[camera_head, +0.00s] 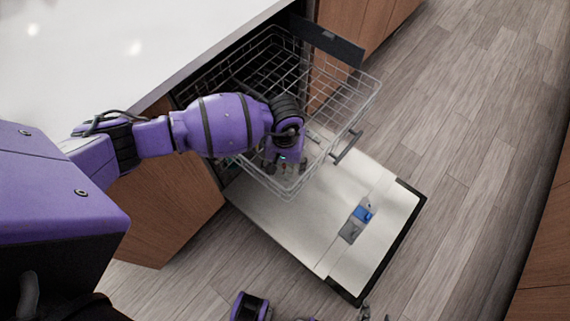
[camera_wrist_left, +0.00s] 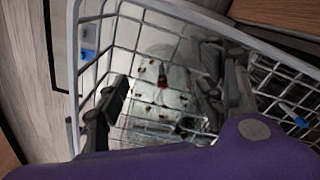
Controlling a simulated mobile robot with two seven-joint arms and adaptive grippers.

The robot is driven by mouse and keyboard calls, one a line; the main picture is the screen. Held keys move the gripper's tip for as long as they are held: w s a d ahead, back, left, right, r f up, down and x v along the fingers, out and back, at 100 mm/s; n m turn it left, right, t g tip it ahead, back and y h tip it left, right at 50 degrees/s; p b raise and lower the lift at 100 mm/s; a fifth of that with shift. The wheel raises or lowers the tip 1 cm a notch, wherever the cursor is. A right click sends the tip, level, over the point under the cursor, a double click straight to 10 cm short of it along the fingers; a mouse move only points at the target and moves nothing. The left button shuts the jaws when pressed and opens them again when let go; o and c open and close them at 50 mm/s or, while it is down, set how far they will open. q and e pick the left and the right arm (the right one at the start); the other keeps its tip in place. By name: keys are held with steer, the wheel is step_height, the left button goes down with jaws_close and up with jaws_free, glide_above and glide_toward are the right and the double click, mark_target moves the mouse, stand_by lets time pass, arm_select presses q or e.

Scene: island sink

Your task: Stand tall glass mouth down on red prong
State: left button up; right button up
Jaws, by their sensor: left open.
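My left gripper (camera_head: 285,165) is over the pulled-out dishwasher rack. In the left wrist view its two dark fingers (camera_wrist_left: 165,105) are spread wide. A pale, see-through shape (camera_wrist_left: 168,62), perhaps the tall glass, shows between and beyond the fingers; its outline is faint, and I cannot tell how it stands or whether it touches them. Red prong tips (camera_wrist_left: 161,82) show among several small dark red tips inside the rack. In the head view my arm hides this spot. My right gripper (camera_head: 374,314) shows only in part at the bottom edge, its jaws unclear.
The wire rack (camera_head: 352,112) surrounds the left gripper with raised sides. The open dishwasher door (camera_head: 300,245) lies below, with a blue detergent part (camera_head: 363,213). A white counter (camera_head: 150,45) is at upper left. The wooden floor (camera_head: 480,150) to the right is clear.

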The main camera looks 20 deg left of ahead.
arm_select(q)
steer(key=shift+r, duration=0.2)
step_height(320, 180, up, 12)
steer(key=shift+f, duration=0.1)
arm_select(e)
steer(key=shift+s, duration=0.3)
stand_by(0.5)
